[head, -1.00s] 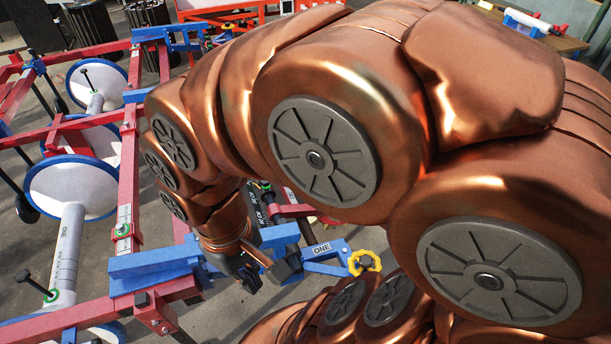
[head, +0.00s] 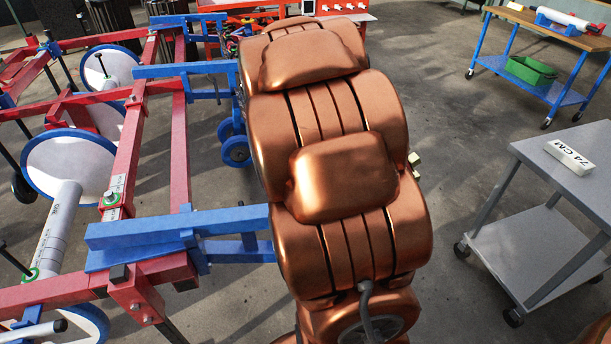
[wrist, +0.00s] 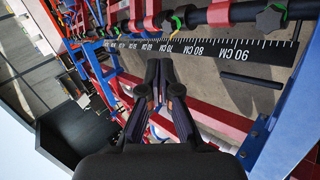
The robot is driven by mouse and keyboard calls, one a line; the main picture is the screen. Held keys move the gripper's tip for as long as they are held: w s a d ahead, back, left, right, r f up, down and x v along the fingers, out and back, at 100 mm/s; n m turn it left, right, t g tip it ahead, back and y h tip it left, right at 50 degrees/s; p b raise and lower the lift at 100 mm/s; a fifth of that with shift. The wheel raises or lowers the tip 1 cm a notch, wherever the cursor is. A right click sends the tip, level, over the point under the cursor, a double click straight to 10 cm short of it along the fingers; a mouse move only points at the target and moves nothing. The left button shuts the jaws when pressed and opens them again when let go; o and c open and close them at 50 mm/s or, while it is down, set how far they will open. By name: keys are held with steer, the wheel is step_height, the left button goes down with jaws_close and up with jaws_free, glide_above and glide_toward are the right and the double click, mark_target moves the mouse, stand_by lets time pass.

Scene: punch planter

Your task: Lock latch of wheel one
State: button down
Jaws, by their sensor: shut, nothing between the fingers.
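The planter frame of red bars (head: 128,155) with blue cross arms (head: 185,225) fills the left of the head view. A blue caster wheel (head: 236,150) stands beyond the near blue arm. The bracket labelled ONE and its yellow knob are hidden behind my arm in the head view, and I cannot pick out the latch in the wrist view. My gripper (wrist: 159,68) shows in the wrist view, its dark fingers shut and empty. It points toward red and blue frame bars; I cannot tell whether it touches any. My gripper is hidden in the head view.
A grey cart (head: 585,165) with a "74 CM" block (head: 568,157) stands at the right. A blue-legged table (head: 545,30) with a green bin (head: 531,70) is behind it. A black centimetre ruler (wrist: 215,50) and dark knobs (wrist: 268,20) show in the wrist view. Open floor lies between.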

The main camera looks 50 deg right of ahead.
steer(key=w+d+f+n+t+b, duration=0.1)
steer(key=d+f+n+t+b, duration=0.4)
steer(key=d+f+b, duration=0.5)
steer(key=w+d+f+n+t+b, duration=0.1)
steer(key=d+f+n+t+b, duration=0.5)
steer(key=f, duration=0.7)
steer(key=w+b, duration=0.1)
steer(key=w, duration=0.2)
steer(key=w+d+g+b, duration=0.1)
steer(key=w+b, duration=0.1)
steer(key=w, duration=0.1)
steer(key=w+d+g+b, duration=0.1)
steer(key=w, duration=0.2)
steer(key=shift+w+f+n+y, duration=0.15)
steer(key=shift+f+n+y, duration=0.25)
steer(key=shift+d+r, duration=0.1)
steer(key=shift+d, duration=0.05)
